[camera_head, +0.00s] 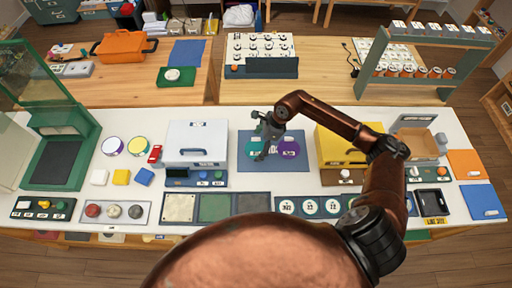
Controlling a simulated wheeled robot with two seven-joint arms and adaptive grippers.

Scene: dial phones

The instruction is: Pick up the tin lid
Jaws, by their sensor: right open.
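My right gripper (262,157) is open and points down over a blue mat (265,166) in the middle of the table. A purple disc (289,149) lies on the mat just right of the gripper. A teal disc (249,148) lies to its left, partly covered by the fingers. Two round tin-like pieces stand further left, one with a pale top (112,146) and one with a yellow top (138,145). I cannot tell which round piece is the tin lid. I cannot tell whether the fingers touch a disc. My left gripper is not in view.
A white box (197,140) stands left of the mat and a yellow box (340,148) right of it, partly behind my right arm. A row of trays (215,208) lines the front edge. A green-framed stand (60,150) is at the far left.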

